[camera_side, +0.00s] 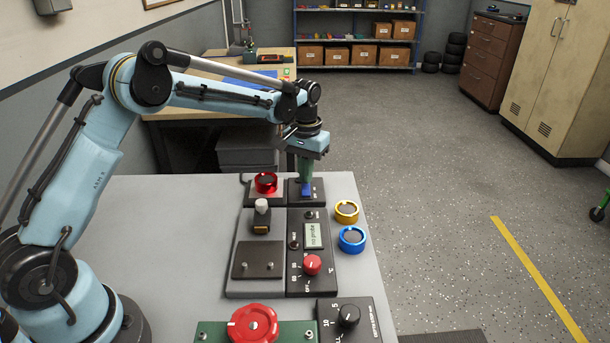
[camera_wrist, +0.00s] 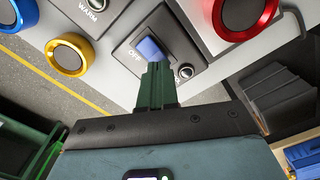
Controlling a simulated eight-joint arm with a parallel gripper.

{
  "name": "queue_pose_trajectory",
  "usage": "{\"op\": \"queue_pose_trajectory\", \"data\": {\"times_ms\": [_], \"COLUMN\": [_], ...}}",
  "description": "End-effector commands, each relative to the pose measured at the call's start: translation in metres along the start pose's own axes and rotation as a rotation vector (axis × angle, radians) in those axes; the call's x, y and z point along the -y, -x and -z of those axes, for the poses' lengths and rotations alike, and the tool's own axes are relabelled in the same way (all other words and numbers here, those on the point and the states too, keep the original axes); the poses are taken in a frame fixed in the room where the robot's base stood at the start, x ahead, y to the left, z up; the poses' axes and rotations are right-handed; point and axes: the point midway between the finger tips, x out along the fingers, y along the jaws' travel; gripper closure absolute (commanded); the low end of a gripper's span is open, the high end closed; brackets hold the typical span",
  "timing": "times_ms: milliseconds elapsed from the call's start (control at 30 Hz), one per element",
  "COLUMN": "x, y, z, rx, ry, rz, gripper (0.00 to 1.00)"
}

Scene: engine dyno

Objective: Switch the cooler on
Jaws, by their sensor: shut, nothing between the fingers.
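A blue rocker switch (camera_wrist: 150,48) sits in a small dark panel (camera_wrist: 127,50) with the word OFF beside it in the wrist view. In the side view the blue rocker (camera_side: 306,189) shows at the far end of the row of panels. No cooler name is legible on it. My gripper (camera_wrist: 155,68) is shut, its green fingers together and empty, with the tips right at the rocker's near edge. I cannot tell whether they touch it. In the side view my gripper (camera_side: 306,178) points down over the same panel. The fingers hide part of the panel.
A red ring (camera_side: 266,183) stands left of the switch; yellow (camera_side: 346,211) and blue (camera_side: 351,239) rings lie to its right.

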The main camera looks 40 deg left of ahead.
Motion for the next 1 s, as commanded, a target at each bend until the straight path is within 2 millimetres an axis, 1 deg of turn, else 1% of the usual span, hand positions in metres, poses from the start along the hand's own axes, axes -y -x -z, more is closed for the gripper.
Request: {"op": "queue_pose_trajectory", "data": {"times_ms": [900, 1000], "x": [0.000, 0.000], "y": [-0.013, -0.011], "z": [0.000, 0.000], "rx": [0.001, 0.000], "ry": [0.000, 0.000], "rz": [0.000, 0.000], "gripper": [1.00, 1.00]}}
